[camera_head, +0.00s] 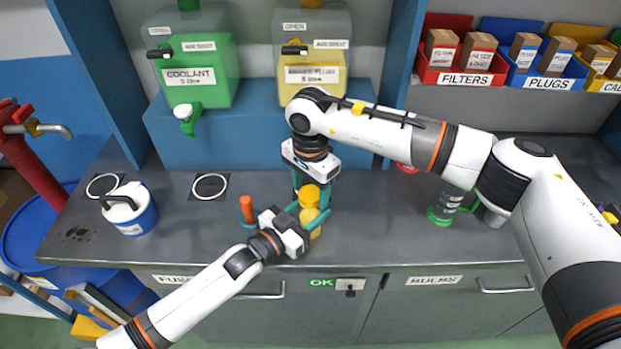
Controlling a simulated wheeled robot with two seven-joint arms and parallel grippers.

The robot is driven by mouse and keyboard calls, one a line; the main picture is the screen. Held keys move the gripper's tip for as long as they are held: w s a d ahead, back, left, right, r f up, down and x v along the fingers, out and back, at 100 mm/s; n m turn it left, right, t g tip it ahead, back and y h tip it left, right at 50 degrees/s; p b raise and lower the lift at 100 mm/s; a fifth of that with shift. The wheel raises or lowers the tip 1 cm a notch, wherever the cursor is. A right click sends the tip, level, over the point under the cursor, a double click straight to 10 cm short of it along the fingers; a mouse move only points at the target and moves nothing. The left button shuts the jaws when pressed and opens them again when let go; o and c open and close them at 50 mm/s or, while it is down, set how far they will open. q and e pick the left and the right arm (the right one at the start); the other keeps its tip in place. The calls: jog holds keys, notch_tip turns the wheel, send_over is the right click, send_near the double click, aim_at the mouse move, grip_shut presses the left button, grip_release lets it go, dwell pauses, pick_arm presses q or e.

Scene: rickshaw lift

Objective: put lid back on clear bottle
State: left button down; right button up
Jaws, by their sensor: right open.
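The bottle with yellow contents (315,231) stands upright near the front middle of the bench, partly hidden by my grippers. An orange-yellow lid (309,194) shows at its top; I cannot tell whether it is seated. My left gripper (307,214) reaches in from the front left, with its teal fingers on either side of the bottle, seemingly closed on it. My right gripper (311,189) points down from above, with its teal fingers open on either side of the lid.
A blue and white can (132,212) stands at the left. An orange-topped object (247,209) is beside my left gripper. Green coolant (205,60) and yellow (312,55) dispensers sit on a blue shelf behind. A green-based clear mug (444,207) stands right. Bare bench lies between.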

jog(key=shift+c, duration=0.2)
jog(key=c, duration=1)
jog(key=shift+o, duration=0.2)
jog(key=m, duration=0.4)
jog(key=shift+m, duration=0.3)
jog(key=m, duration=0.4)
jog(key=shift+m, duration=0.3)
jog(key=m, duration=0.4)
jog(key=shift+f+m, duration=0.1)
jog(key=shift+m, duration=0.2)
jog(key=m, duration=0.4)
jog(key=o, duration=1.1)
jog(key=shift+r, duration=2.3)
